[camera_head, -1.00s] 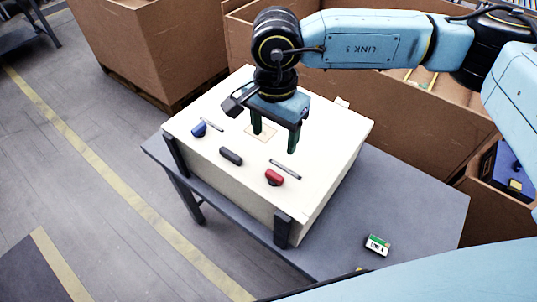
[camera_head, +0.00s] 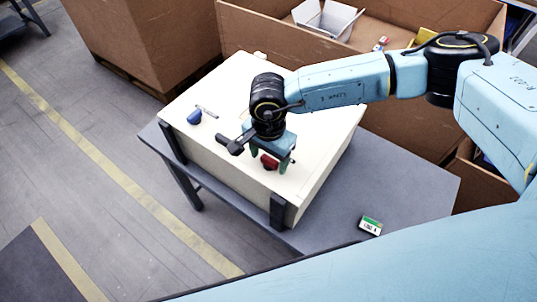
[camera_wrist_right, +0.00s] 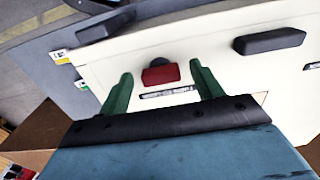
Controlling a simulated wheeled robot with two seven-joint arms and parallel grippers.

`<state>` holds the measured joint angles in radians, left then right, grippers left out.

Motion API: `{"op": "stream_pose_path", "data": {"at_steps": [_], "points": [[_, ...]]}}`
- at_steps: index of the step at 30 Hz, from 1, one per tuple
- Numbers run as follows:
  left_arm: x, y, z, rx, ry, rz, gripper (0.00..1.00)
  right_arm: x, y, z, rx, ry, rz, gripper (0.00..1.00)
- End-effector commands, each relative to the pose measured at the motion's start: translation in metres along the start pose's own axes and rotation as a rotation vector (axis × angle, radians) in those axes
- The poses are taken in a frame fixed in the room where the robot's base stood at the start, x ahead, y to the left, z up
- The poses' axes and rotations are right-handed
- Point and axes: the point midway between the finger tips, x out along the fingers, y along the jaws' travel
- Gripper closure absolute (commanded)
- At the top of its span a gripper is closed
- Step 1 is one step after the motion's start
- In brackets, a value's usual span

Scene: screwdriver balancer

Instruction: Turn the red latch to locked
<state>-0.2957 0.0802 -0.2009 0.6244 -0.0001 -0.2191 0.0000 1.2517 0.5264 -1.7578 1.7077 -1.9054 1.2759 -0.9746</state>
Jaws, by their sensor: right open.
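The red latch (camera_head: 269,162) sits on the top of a cream box (camera_head: 215,84), near its front right corner. My left gripper is not in view.
The box stands on a grey table (camera_head: 400,185), with black brackets (camera_head: 277,212) at its front edge. A small white-and-green device (camera_head: 370,225) lies on the table at the right. Large cardboard crates (camera_head: 140,45) stand behind.

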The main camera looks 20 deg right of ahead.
Motion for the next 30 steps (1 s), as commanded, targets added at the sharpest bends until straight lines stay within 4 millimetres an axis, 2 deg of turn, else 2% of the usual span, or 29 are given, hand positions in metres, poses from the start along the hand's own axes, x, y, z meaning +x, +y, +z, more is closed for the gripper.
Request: {"op": "stream_pose_path", "data": {"at_steps": [4,14,23,30], "points": [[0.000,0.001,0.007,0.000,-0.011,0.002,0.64,0.000,0.000,0.000,0.000,0.000,0.000,0.36],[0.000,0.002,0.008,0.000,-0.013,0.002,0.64,-0.001,0.000,0.000,0.000,0.000,0.000,0.79],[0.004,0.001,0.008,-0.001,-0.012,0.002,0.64,0.000,0.000,0.000,0.035,-0.001,0.000,0.79],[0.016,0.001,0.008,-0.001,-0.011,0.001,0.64,0.002,-0.001,0.000,0.168,-0.001,-0.001,0.79]]}}
